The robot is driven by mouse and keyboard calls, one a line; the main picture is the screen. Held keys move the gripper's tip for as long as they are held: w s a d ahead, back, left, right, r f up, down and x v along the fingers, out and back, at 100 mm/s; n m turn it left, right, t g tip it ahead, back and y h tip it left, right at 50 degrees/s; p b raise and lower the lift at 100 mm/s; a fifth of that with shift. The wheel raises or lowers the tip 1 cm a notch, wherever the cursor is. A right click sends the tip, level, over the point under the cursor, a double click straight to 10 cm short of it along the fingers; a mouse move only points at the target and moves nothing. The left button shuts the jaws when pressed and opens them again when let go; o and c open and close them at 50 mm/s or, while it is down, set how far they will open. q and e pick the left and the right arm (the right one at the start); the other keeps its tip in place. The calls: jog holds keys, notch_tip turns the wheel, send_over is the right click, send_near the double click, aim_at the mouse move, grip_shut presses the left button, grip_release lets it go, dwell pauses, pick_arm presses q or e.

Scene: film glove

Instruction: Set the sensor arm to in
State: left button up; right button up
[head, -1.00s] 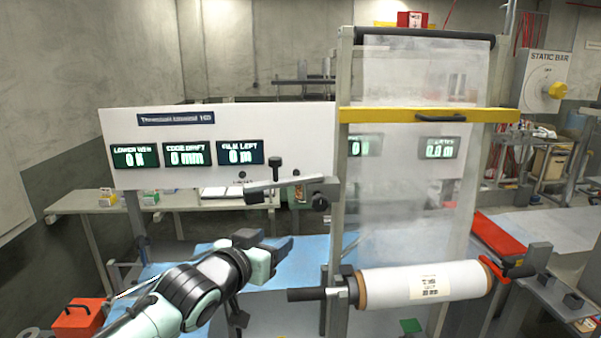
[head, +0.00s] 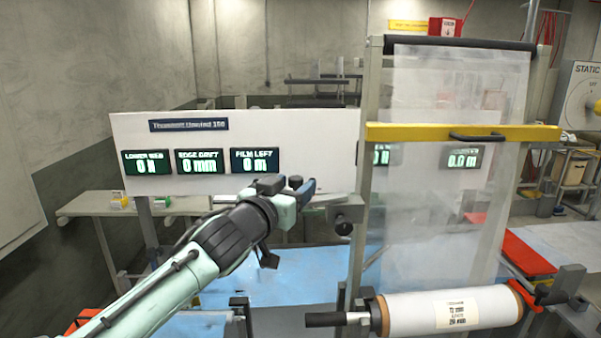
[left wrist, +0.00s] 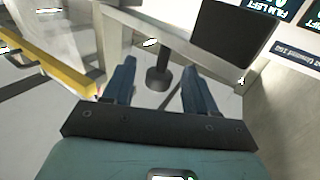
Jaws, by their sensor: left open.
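The sensor arm (head: 328,200) is a grey bar on the machine frame, left of the film. In the head view my left gripper (head: 296,185) hides most of it. The left wrist view shows the bar (left wrist: 182,40) with a large dark block (left wrist: 235,35) at its end. A black knob on a post (left wrist: 158,78) shows between the two blue fingers of my open left gripper (left wrist: 158,85); gaps are visible on both sides. The in/out marking cannot be read. My right gripper is out of view.
The white panel (head: 290,130) with lit displays stands just behind the gripper. The clear film web (head: 440,190), yellow crossbar (head: 480,133) and film roll (head: 415,316) are to the right. A blue-topped table (head: 285,275) lies below.

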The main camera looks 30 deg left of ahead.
pick_arm(q)
jog(key=shift+w+a+p, duration=0.1)
jog(key=shift+w+p, duration=0.35)
jog(key=shift+w, duration=1.35)
